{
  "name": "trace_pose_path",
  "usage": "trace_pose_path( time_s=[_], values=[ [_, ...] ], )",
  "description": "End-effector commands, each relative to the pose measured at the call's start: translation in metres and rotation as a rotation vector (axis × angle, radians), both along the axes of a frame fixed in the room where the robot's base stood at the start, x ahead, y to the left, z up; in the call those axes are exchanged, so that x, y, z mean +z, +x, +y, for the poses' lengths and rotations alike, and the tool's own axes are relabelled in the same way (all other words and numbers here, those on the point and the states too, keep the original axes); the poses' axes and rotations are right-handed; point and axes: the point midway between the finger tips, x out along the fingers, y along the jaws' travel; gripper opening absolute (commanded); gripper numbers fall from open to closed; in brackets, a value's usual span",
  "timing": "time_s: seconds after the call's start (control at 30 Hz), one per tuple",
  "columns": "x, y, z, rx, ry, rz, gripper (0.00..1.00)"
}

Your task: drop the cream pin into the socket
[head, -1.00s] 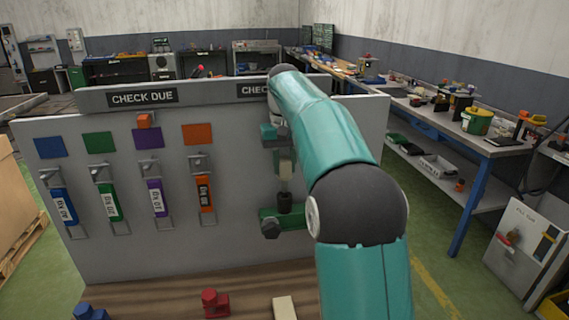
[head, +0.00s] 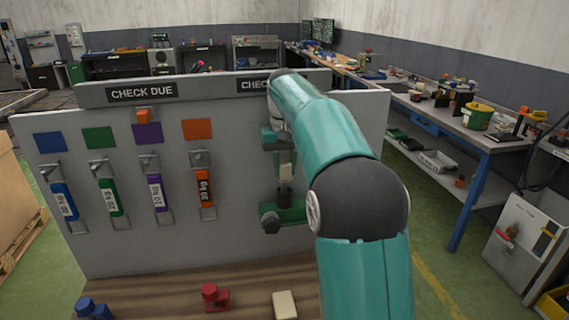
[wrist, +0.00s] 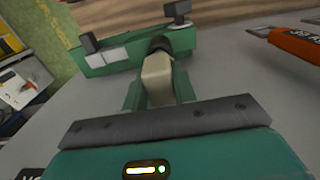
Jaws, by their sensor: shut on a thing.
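The cream pin (head: 285,173) is held upright in my gripper (head: 284,165), whose fingers are shut on it. In the wrist view the cream pin (wrist: 156,78) stands between the two green fingers of my gripper (wrist: 158,88). The dark socket (head: 285,197) is on a green bracket (head: 292,214) on the panel, directly below the pin. The dark socket also shows in the wrist view (wrist: 160,44), at the pin's far end. I cannot tell whether the pin's lower tip touches the socket or has entered it.
A grey panel (head: 120,245) carries blue, green, purple and orange tags on hooks at left. Below it, a wooden bench (head: 150,300) holds a blue piece (head: 92,310), a red piece (head: 213,297) and a cream block (head: 285,305). A workbench (head: 440,118) stands at right.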

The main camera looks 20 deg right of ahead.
Motion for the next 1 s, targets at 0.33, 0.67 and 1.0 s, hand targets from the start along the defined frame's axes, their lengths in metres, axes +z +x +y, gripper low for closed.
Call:
trace_pose_path(
  time_s=[0.33,0.67,1.0],
  values=[
    [-0.007,0.000,0.000,0.000,0.000,-0.002,0.00],
    [-0.015,0.000,0.000,0.000,0.000,-0.001,0.00],
    [-0.023,0.000,0.000,0.000,0.000,-0.001,0.00]
  ],
)
